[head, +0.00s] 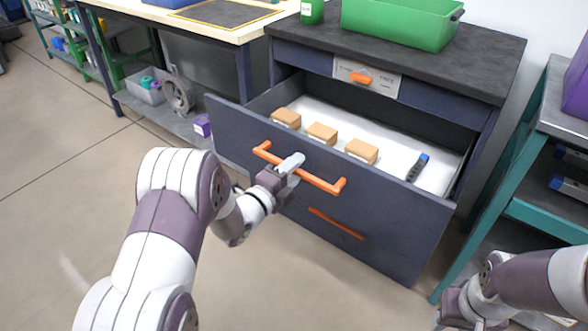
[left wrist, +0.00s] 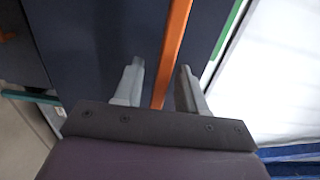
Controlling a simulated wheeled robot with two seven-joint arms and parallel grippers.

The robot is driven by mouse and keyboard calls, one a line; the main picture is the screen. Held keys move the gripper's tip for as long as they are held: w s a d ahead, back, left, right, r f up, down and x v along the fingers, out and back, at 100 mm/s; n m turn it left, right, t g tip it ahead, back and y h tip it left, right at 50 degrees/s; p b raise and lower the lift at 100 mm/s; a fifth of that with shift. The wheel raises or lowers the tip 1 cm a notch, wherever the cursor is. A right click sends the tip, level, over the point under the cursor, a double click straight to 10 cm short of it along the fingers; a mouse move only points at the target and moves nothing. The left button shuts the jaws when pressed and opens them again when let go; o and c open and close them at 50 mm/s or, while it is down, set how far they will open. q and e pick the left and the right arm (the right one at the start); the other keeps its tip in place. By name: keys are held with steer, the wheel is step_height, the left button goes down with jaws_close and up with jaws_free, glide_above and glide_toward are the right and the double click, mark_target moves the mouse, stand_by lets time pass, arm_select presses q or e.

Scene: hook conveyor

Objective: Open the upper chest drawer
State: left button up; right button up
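The upper chest drawer (head: 330,180) stands pulled far out of the dark chest (head: 400,55), its inside showing. Its orange bar handle (head: 318,181) runs across the front. My left gripper (head: 290,165) is at the middle of this handle. In the left wrist view the handle (left wrist: 174,50) runs between the two fingers of the left gripper (left wrist: 161,80), with a visible gap on the left finger's side, so the fingers look open around it. My right gripper (head: 470,312) is low at the right, partly cut off by the frame, and its fingers are not clear.
Several tan boxes, among them one box (head: 321,133), and a dark tool (head: 417,167) lie in the drawer. A lower orange handle (head: 336,224) sits below. A green bin (head: 400,22) stands on top. A teal-framed shelf (head: 500,180) is close at the right. Floor at the left is clear.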

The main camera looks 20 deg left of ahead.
arm_select(q)
steer(key=p+v, duration=0.2)
steer(key=v, duration=1)
steer(key=shift+s, duration=0.35)
steer(key=shift+a, duration=0.15)
